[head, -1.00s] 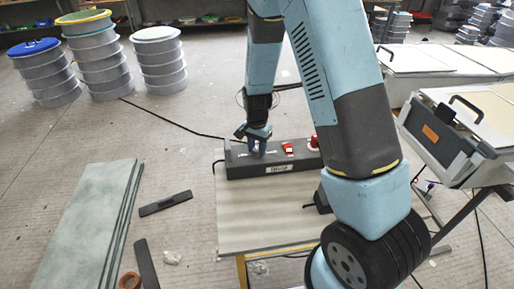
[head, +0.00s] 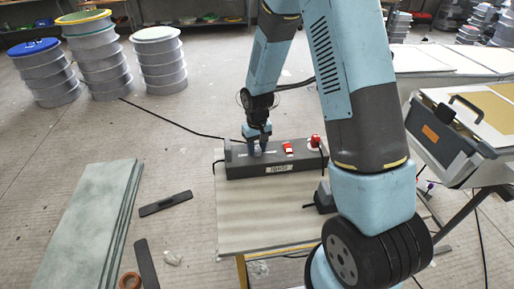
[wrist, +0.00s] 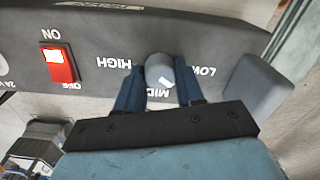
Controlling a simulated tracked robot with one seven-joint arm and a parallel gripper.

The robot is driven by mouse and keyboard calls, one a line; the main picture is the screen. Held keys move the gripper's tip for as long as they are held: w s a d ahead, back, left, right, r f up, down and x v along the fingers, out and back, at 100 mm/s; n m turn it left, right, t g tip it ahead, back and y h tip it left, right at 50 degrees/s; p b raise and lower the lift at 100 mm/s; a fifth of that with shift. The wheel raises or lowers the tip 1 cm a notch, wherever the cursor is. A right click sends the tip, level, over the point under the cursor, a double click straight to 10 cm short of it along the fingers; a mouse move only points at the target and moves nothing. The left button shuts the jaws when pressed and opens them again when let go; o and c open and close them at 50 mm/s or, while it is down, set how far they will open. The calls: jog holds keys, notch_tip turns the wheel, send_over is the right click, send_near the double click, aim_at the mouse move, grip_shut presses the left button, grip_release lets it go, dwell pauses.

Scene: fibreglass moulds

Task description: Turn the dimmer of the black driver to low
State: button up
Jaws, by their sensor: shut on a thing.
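The black driver (head: 240,166) is a long dark box lying on the pale table top. My gripper (head: 257,149) is over the driver's left part. In the wrist view my gripper (wrist: 158,77) has one blue finger on each side of the knob and is shut on it. MID is partly hidden.
A red ON/OFF switch (wrist: 61,64) is on the driver's face, beside HIGH. A grey block (wrist: 256,82) stands near LOW. A dark object (head: 325,197) is on the table (head: 258,215), whose front left is clear. Stacked drums (head: 100,60) stand behind.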

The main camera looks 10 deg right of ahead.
aim_at(257, 149)
jog(key=n, duration=0.6)
jog(key=shift+n, duration=0.3)
dwell(0.4)
jog(key=o, duration=1)
jog(key=shift+o, duration=0.2)
notch_tip(257, 149, up, 14)
jog(key=shift+f, duration=0.2)
